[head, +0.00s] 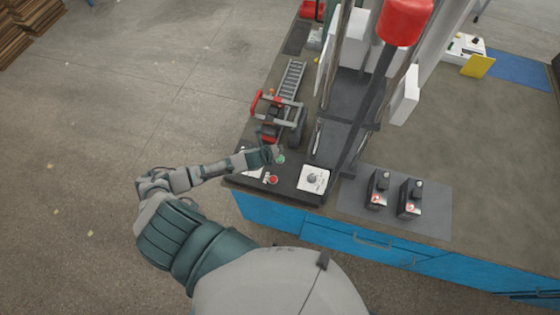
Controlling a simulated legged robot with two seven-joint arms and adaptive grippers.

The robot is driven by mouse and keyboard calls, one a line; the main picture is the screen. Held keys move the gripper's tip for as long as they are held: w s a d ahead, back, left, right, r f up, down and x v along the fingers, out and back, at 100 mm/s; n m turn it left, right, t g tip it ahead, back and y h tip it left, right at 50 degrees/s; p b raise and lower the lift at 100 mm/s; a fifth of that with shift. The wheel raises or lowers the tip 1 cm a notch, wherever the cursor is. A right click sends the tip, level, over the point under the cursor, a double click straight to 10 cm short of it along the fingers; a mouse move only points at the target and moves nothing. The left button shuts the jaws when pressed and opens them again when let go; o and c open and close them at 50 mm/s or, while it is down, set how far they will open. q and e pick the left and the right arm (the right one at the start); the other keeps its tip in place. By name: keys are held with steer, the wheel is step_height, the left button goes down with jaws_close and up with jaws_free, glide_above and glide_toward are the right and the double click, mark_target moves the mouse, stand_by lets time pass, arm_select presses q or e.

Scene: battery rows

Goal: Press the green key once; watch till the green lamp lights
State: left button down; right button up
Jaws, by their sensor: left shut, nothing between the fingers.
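A small green key (281,160) shows on a dark panel (291,187) at the near left corner of the bench. My left gripper (274,154) is shut and empty, with its tip right beside the green key. I cannot tell whether it touches the key. A red button (273,180) sits on the panel closer to me, next to a white plate with a round grey dial (312,179). I cannot make out a lit green lamp. My right gripper is not in view.
A machine with grey posts and a large red knob (403,20) rises behind the panel. Two black units (377,190) (410,198) with reddish lights stand on a grey mat. The bench's right part is mostly clear.

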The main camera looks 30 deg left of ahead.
mark_target(279, 159)
arm_select(q)
step_height(279, 159, down, 4)
steer(key=b, duration=0.3)
steer(key=shift+a, duration=0.1)
steer(key=shift+f, duration=0.6)
steer(key=shift+f, duration=0.1)
stand_by(0.6)
steer(key=shift+f, duration=0.2)
